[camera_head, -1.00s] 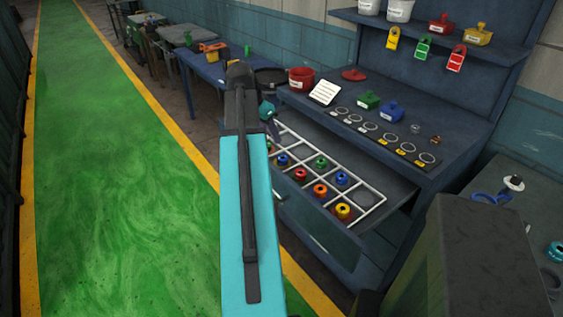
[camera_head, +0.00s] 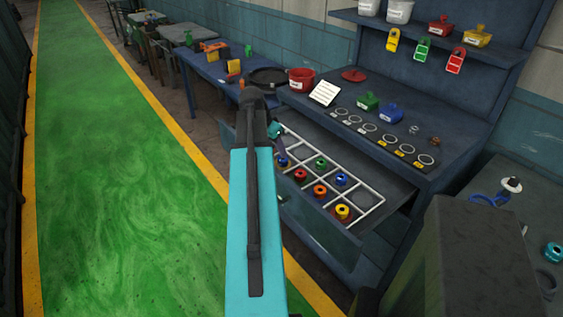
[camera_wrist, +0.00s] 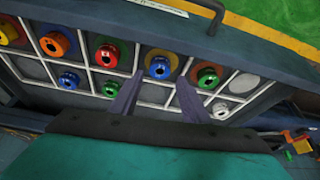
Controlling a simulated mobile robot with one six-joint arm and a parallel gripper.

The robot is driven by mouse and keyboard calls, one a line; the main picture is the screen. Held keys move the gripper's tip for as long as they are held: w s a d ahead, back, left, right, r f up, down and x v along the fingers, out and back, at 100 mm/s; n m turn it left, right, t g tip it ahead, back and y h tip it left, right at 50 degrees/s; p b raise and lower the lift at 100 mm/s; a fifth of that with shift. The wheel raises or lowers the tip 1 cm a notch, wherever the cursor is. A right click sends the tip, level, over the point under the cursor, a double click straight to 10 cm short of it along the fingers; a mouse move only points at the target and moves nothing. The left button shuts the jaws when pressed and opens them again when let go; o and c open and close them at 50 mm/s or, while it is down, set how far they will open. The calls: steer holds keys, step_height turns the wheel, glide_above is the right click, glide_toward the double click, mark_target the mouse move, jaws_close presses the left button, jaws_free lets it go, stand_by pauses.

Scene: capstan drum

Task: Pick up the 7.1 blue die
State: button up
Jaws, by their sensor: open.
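Two blue dies sit in the gridded drawer; no size marking is readable on either. One blue die (camera_wrist: 158,65) lies between and just beyond my open fingertips (camera_wrist: 160,82) in the wrist view; I cannot tell whether they touch it. In the head view this die (camera_head: 283,162) is partly hidden under my gripper (camera_head: 280,149). The other blue die (camera_wrist: 69,78) is in the other row, left in the wrist view, and shows in the head view (camera_head: 341,179). My gripper is empty.
A red die (camera_wrist: 107,53) and a green die (camera_wrist: 208,75) flank the nearer blue die. White dividers (camera_head: 370,210) separate the compartments. The drawer front with its handle (camera_wrist: 214,14) runs along the top of the wrist view. The bench top (camera_head: 400,130) overhangs behind.

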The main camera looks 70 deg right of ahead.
mark_target(280, 159)
steer(key=shift+f, duration=0.25)
steer(key=shift+s+d+f, duration=0.1)
steer(key=shift+p+x, duration=1.15)
steer(key=shift+x, duration=1.35)
steer(key=shift+c, duration=0.4)
steer(key=shift+d, duration=0.1)
steer(key=c, duration=0.9)
steer(key=shift+c, duration=0.2)
step_height(280, 159, up, 10)
steer(key=b, duration=0.2)
steer(key=shift+b, duration=0.35)
